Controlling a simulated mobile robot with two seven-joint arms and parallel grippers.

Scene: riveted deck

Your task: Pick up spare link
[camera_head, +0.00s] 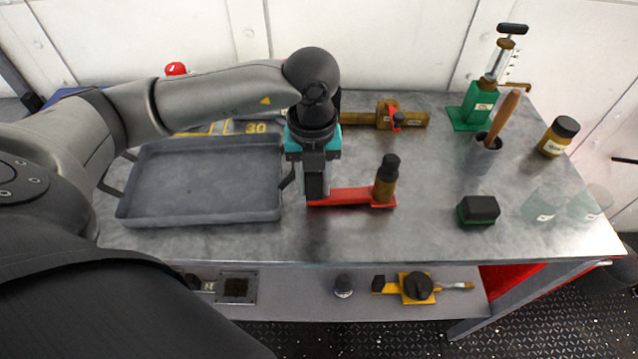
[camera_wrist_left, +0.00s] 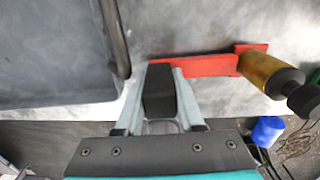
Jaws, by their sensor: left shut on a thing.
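My left gripper (camera_head: 316,192) points down over the bench, right of the grey tray, at the left end of a red bar (camera_head: 345,195). In the left wrist view its fingers (camera_wrist_left: 162,100) are shut on a dark block (camera_wrist_left: 160,88), which I take to be the spare link. The block hides part of the red bar; I cannot tell whether they are joined, or whether the block is clear of the bench. An amber cylinder with a black cap (camera_head: 385,182) stands at the bar's right end. My right gripper is not in view.
The grey tray (camera_head: 200,216) is empty. A brown tool (camera_head: 360,118) lies behind. To the right are a green-based pump (camera_head: 482,106), a cup with a wooden handle (camera_head: 482,158), an amber jar (camera_head: 557,138), a black-green block (camera_head: 478,209) and clear beakers (camera_head: 543,204). The front middle is clear.

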